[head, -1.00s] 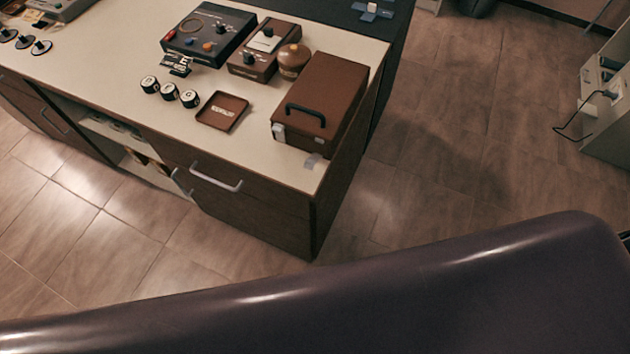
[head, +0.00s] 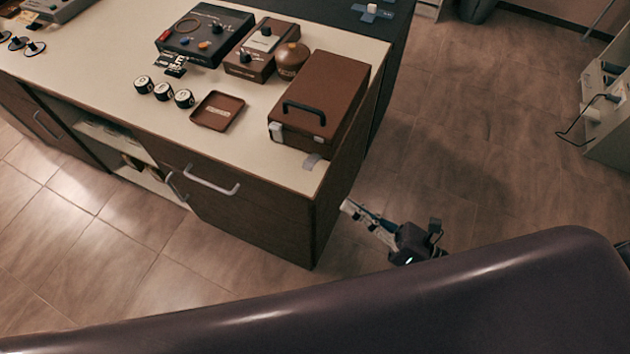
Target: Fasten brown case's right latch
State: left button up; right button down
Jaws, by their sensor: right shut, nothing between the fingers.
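The brown case (head: 332,90) stands shut on the right end of the counter, with its black handle (head: 304,110) facing the front. Its left latch (head: 276,131) lies against the case front. My right gripper (head: 347,207) is shut and empty. It is beyond the counter's right side, lower right of the right latch in the picture and not touching the case. Most of the right arm is hidden. My left gripper is not in view.
Left of the case on the counter (head: 240,151) are a brown tray (head: 217,111), a round brown pot (head: 292,60), a brown control box (head: 250,68), a black control box (head: 205,35) and several small round pieces. The floor right of the counter is clear around my gripper.

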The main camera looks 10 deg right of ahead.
aim_at(315, 189)
jog(key=p+x, duration=0.3)
jog(key=x, duration=0.5)
jog(key=shift+w+a+r, duration=0.1)
jog(key=shift+w+r, duration=0.05)
jog(key=shift+r, duration=0.05)
jog(key=shift+x, duration=0.8)
jog(key=shift+f, duration=0.25)
